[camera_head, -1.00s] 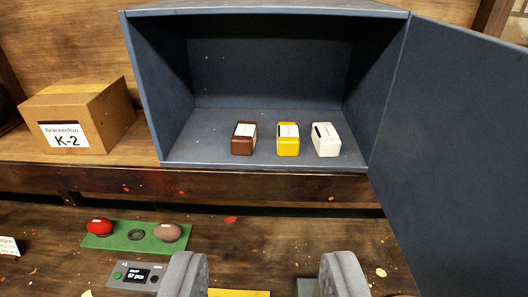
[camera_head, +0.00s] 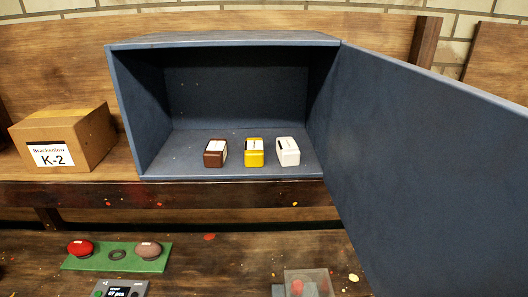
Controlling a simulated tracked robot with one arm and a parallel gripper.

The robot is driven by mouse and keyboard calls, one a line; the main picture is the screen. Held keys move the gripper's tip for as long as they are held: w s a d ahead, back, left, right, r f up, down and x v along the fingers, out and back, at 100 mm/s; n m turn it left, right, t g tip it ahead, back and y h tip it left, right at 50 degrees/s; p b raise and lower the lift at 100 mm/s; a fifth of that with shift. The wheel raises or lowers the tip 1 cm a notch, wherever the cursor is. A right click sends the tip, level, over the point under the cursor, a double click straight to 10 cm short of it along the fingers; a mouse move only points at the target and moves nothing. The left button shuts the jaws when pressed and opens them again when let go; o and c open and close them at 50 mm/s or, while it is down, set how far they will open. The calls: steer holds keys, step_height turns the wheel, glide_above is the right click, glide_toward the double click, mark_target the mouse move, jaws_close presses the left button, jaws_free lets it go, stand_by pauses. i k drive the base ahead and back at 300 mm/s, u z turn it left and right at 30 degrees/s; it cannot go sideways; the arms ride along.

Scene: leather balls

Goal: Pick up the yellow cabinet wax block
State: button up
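The yellow wax block (camera_head: 254,153) stands on the floor of an open blue-grey cabinet (camera_head: 175,155). It has a pale label and sits between a dark brown block (camera_head: 215,153) on its left and a white block (camera_head: 288,152) on its right, with small gaps between them. All three are near the cabinet's front edge. My gripper is not in the picture now, so its opening cannot be seen.
The cabinet door (camera_head: 430,170) stands wide open on the right. A cardboard box (camera_head: 62,138) marked K-2 is left of the cabinet. Below, a green tray (camera_head: 117,267) holds two balls, near a small display device (camera_head: 120,290) and a clear container (camera_head: 309,283).

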mark_target(253, 147)
steer(key=i, duration=0.85)
steer(key=u, duration=0.05)
